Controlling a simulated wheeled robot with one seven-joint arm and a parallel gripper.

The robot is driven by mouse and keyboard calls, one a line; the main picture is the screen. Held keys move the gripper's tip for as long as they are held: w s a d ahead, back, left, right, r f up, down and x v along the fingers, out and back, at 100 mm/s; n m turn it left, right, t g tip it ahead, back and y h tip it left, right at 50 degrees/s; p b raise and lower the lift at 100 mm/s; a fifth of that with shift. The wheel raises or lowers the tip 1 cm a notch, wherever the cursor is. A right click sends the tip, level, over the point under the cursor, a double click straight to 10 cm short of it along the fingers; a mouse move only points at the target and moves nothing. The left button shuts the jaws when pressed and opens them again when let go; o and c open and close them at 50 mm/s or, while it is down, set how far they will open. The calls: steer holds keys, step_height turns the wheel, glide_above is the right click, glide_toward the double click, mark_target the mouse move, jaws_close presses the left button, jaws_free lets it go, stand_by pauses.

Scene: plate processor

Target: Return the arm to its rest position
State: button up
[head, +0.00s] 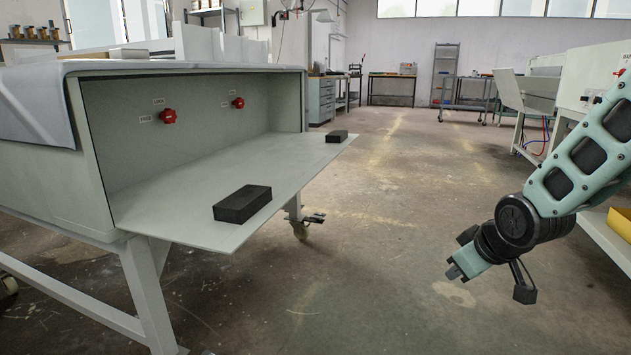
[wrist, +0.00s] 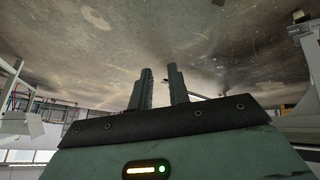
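My arm (head: 590,155) reaches in from the right edge of the head view and angles down to the left, over open floor. Its lower end hangs in the air, apart from the bench on the left. In the wrist view my gripper (wrist: 160,72) shows two dark fingers with a clear gap between them. Nothing is between the fingers, only bare floor behind. The finger details are too small to make out in the head view.
A grey cabinet bench (head: 90,190) stands at left with red knobs (head: 168,116) inside. Its lowered flap (head: 270,168) holds two black blocks (head: 242,204), (head: 337,136). A yellow bin (head: 620,223) sits at the right edge. The floor (head: 390,200) between is clear.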

steer(key=s+d+m+g+h, duration=0.1)
steer(key=s+d+m+g, duration=0.15)
steer(key=s, duration=0.45)
steer(key=s+d+m+g, duration=0.2)
steer(key=s+m, duration=0.1)
steer(key=s, duration=0.5)
steer(key=s+a+r+n+g+p, duration=0.1)
steer(key=s+a+r+n+p, duration=0.3)
steer(key=s+a+r+p, duration=0.4)
steer(key=s+a+r+n+g+p, duration=0.2)
steer(key=s+a+r+n+p, duration=0.3)
steer(key=a, duration=0.6)
step_height(320, 180, up, 38)
steer(key=d+m+p, duration=0.1)
steer(key=p, duration=3.4)
steer(key=shift+s+f+m+y, duration=0.25)
steer(key=shift+m+y, duration=0.05)
steer(key=shift+m, duration=0.05)
steer(key=shift+t, duration=0.25)
